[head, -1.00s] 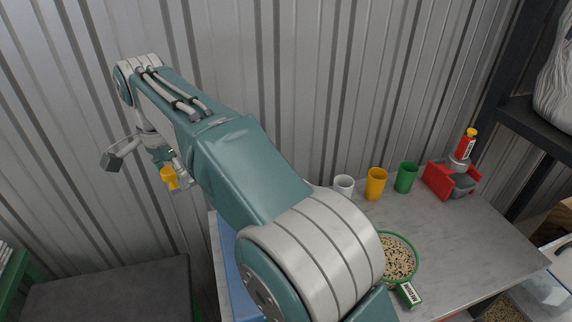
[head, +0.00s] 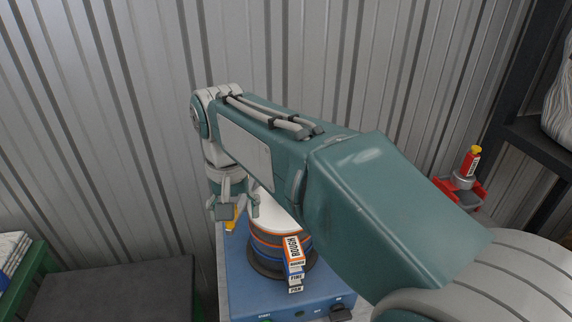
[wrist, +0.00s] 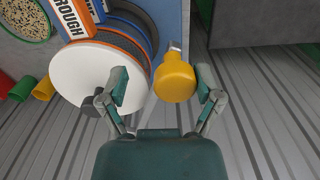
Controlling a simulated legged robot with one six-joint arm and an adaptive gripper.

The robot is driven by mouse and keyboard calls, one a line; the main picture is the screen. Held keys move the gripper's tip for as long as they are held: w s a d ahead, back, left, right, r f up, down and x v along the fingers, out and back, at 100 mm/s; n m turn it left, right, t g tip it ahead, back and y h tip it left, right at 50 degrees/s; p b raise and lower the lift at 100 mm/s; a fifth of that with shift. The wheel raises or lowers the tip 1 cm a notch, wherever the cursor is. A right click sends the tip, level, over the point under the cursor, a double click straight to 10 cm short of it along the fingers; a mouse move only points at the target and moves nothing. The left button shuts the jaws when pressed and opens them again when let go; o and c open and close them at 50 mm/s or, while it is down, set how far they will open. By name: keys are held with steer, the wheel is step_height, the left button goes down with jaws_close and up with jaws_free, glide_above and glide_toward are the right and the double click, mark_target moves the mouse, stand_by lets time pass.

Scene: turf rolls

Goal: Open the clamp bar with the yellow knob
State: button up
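The yellow knob (wrist: 175,82) is a rounded cap on a short metal stem. In the wrist view it lies between the spread fingers of my gripper (wrist: 162,92), closer to the right finger, with gaps on both sides. The left finger shows over the white disc (wrist: 82,78). In the head view my gripper (head: 234,210) is at the back left of the blue machine (head: 250,300), and part of the knob (head: 231,222) shows beside it. The clamp bar itself is not clearly visible; my arm and gripper hide much of that area.
Stacked discs with blue and orange rims (head: 268,245) carry labelled tags (head: 294,262) beside my gripper. The ribbed metal wall (head: 120,120) is close behind. A dark flat surface (head: 115,290) lies left. A red holder with a bottle (head: 465,180) stands far right.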

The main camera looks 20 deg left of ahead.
steer(key=w+d+n, duration=0.1)
steer(key=d+n, duration=0.2)
steer(key=d, duration=0.4)
step_height(320, 180, up, 11)
steer(key=d, duration=0.2)
steer(key=shift+w, duration=0.35)
steer(key=shift+f, duration=0.1)
